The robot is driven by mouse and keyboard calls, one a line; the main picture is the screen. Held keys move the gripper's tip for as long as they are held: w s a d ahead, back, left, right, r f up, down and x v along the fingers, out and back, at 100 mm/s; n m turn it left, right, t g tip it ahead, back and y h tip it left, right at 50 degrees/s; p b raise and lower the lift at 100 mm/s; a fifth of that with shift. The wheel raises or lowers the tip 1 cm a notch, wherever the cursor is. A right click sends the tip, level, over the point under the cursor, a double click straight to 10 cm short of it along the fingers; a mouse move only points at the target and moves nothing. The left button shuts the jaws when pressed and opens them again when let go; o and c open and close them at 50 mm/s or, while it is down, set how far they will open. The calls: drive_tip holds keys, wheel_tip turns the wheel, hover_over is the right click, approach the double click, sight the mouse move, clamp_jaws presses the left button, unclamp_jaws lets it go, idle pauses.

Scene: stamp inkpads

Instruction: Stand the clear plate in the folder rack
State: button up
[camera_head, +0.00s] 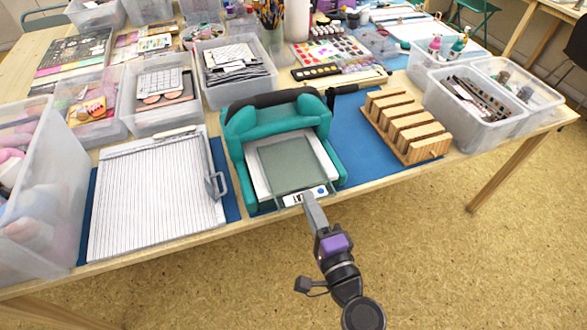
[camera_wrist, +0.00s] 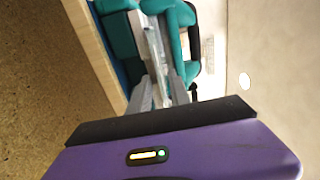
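The clear plate (camera_head: 285,160) is a greenish see-through sheet, lying flat on a white platform (camera_head: 308,152) in a teal machine (camera_head: 238,131). My gripper (camera_head: 307,196) is at the plate's front edge. In the wrist view its two grey fingers (camera_wrist: 162,88) lie on either side of a pale edge inside the teal machine (camera_wrist: 180,18). Whether they press on the plate or only straddle it cannot be told. The folder rack (camera_head: 405,124) is a wooden block with several upright slats, right of the machine on the blue mat (camera_head: 358,139). Its visible slots look empty.
A white ridged board (camera_head: 155,195) with a handle lies left of the machine. Clear bins (camera_head: 477,118) stand right of the rack, and others (camera_head: 232,88) behind the machine. Blue mat is free between machine and rack. The table's front edge is close to my gripper.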

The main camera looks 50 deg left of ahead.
clamp_jaws()
drive_tip(key=shift+r, duration=0.1)
drive_tip(key=shift+s+d+r+p, duration=0.15)
drive_tip(key=shift+d+r+p, duration=0.15)
drive_tip(key=shift+r+p, duration=0.2)
drive_tip(key=shift+s+d+r+p, duration=0.1)
drive_tip(key=shift+d+r+p, duration=0.2)
drive_tip(key=shift+r+p, duration=0.2)
drive_tip(key=shift+r, duration=0.1)
drive_tip(key=s+d+r+p, duration=0.2)
drive_tip(key=s+d+r, duration=0.1)
drive_tip(key=d, duration=0.6)
drive_tip(key=s+d+r+p, duration=0.1)
drive_tip(key=s+d+r, duration=0.3)
drive_tip(key=d, duration=0.5)
drive_tip(key=shift+s+d+p, duration=0.25)
drive_tip(key=shift+s+p, duration=0.05)
drive_tip(key=shift+p, duration=0.1)
